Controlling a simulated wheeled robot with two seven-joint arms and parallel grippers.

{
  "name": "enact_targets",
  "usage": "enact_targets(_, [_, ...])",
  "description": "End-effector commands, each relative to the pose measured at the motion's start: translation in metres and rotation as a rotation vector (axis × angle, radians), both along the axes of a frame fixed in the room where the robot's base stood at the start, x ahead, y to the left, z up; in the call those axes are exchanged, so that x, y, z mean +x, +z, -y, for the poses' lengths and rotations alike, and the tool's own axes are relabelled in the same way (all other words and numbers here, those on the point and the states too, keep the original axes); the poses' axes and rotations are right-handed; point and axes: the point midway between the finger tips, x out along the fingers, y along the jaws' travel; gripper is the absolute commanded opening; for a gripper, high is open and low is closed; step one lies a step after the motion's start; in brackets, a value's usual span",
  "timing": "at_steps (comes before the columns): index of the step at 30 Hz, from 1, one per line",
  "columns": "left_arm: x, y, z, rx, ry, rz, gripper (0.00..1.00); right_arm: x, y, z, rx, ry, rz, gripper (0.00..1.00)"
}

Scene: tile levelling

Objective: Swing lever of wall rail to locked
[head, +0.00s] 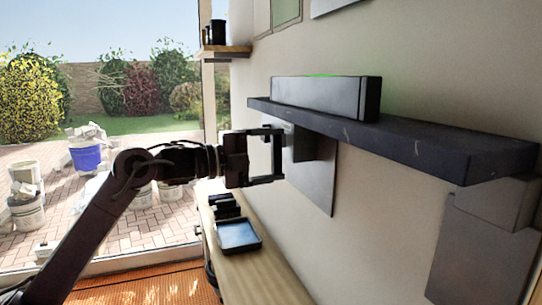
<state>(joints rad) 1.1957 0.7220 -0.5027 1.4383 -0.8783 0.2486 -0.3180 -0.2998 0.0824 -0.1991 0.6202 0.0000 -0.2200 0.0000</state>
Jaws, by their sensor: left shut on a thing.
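The wall rail (420,142) is a long dark bar mounted on the wall, running from the centre to the right edge. A dark bracket (305,146) on a grey wall plate (318,180) sits right beside the gripper, under the rail. My right gripper is not in view.
A long black box with a green glow (325,97) rests on the rail. A second grey bracket (495,204) supports its right end. Below, a wooden bench (255,275) holds a dark tray (239,236). A small shelf (224,51) hangs behind. Open air lies left.

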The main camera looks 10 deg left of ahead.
Motion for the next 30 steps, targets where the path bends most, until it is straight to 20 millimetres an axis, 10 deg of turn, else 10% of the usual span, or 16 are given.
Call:
enact_targets(2, [0.0, -0.007, 0.002, 0.009, -0.005, -0.013, 0.38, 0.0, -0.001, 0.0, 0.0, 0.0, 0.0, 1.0])
enact_targets(3, [0.0, -0.007, 0.002, 0.009, -0.005, -0.013, 0.84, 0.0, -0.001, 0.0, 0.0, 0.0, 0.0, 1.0])
enact_targets(6, [0.0, -0.006, 0.002, 0.007, -0.004, -0.012, 0.97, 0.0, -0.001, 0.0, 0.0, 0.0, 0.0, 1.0])
enact_targets(17, [-0.002, -0.004, -0.003, 0.002, 0.0, -0.005, 0.99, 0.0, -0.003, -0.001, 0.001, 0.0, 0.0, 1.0])
enact_targets(30, [-0.038, -0.006, -0.058, 0.004, 0.0, -0.008, 0.99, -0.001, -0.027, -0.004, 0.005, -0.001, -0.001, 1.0])
